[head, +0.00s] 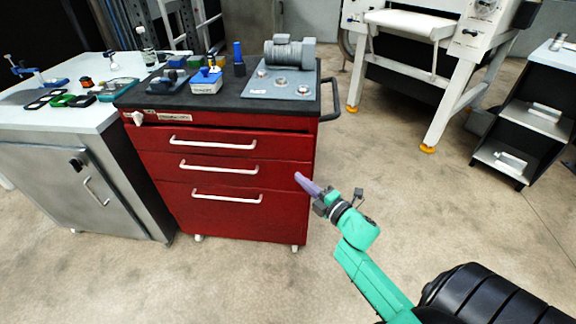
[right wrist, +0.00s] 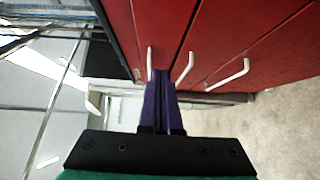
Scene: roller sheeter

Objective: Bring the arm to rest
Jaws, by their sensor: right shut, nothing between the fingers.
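My right arm (head: 372,280) is green and reaches up from the lower right in the head view. Its gripper (head: 302,178) has purple fingers pointing up and left, in front of the red cabinet's right side. In the right wrist view the two purple fingers (right wrist: 163,85) lie together, shut with nothing between them. No contact with the cabinet can be made out. My left gripper is not in the head view.
A red tool cabinet (head: 230,225) with white handles carries a motor (head: 290,52) and small tools. A metal cabinet (head: 75,185) stands left. A white machine (head: 425,25) and black shelf (head: 520,125) stand right. Open floor (head: 400,190) lies between.

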